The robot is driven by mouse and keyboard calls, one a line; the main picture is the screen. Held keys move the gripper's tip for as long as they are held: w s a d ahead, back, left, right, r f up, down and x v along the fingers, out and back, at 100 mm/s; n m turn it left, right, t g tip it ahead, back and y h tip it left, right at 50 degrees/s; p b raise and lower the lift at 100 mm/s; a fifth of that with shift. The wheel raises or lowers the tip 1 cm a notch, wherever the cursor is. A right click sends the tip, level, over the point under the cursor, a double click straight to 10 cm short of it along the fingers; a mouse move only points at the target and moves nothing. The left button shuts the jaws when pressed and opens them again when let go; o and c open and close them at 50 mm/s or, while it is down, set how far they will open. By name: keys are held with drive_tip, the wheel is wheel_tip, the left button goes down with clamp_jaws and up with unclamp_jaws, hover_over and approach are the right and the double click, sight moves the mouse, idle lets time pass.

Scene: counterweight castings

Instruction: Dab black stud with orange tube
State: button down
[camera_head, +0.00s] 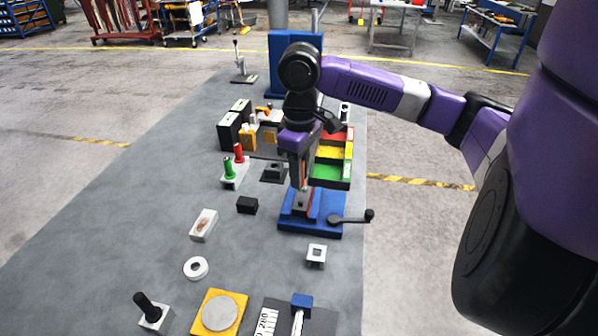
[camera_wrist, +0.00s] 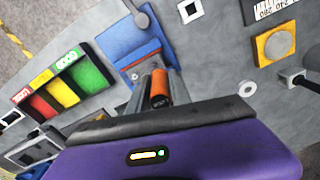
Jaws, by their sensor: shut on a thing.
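A black stud (camera_head: 147,304) stands tilted on a small white block at the front left of the table. It also shows at the right edge of the wrist view (camera_wrist: 304,79). My gripper (camera_head: 302,184) points down over the blue vise, far behind and to the right of the stud. It is shut on the orange tube (camera_wrist: 160,86), which shows between the fingers in the wrist view. In the head view the tube is mostly hidden by the fingers. I cannot tell whether its lower end touches the vise.
The blue vise (camera_head: 324,228) has a side handle (camera_head: 350,217). Red, yellow and green bins (camera_head: 331,170) stand behind it. A white ring (camera_head: 195,268), a yellow plate (camera_head: 207,328) and a white square block (camera_head: 316,254) lie nearer. The left of the table is clear.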

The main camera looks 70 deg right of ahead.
drive_tip(key=shift+r, duration=0.1)
drive_tip(key=shift+f+b, duration=1.2)
drive_tip(key=shift+f, duration=1.1)
drive_tip(key=shift+p, duration=0.6)
drive_tip(key=shift+f+b, duration=0.45)
drive_tip(key=shift+f, duration=0.5)
idle(2.3)
drive_tip(key=shift+r+p, duration=2.75)
drive_tip(key=shift+r, duration=0.35)
